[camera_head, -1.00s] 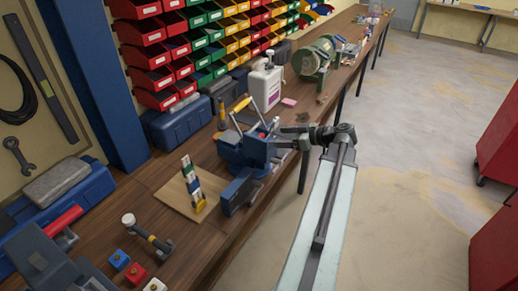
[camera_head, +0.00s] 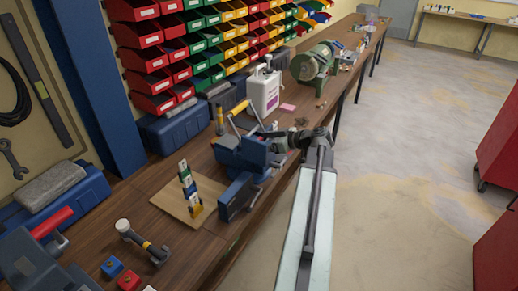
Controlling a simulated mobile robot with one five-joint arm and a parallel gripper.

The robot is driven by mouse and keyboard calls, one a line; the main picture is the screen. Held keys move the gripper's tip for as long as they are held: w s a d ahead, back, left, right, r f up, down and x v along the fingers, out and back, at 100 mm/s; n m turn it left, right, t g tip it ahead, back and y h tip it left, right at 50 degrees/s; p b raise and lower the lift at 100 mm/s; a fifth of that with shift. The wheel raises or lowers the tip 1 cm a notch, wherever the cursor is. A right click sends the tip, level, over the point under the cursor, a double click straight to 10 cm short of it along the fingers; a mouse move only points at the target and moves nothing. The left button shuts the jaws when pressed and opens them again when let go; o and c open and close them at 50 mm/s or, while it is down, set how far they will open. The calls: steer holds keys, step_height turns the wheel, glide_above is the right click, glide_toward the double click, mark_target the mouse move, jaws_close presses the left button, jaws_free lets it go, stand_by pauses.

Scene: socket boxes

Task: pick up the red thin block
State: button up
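A small red block (camera_head: 128,280) lies near the bottom left, beside a small blue block (camera_head: 112,267); a round spot marks its top. I cannot tell for sure that it is the thin red block. My arm reaches in from the bottom right, over the bench edge. My gripper (camera_head: 281,141) is by the blue vise (camera_head: 243,152), well right of and beyond the red block. Its fingers are too small and dark to read.
A hammer (camera_head: 142,241) lies between the board and the small blocks. A white jug (camera_head: 264,92), a green grinder (camera_head: 314,63) and a pink piece (camera_head: 288,107) stand farther along the bench (camera_head: 185,252). Open floor (camera_head: 385,220) lies right, with red cabinets (camera_head: 497,140) beyond.

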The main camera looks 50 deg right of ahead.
steer(key=c, duration=1.5)
steer(key=shift+r, duration=0.15)
step_height(320, 180, up, 10)
steer(key=p, duration=1)
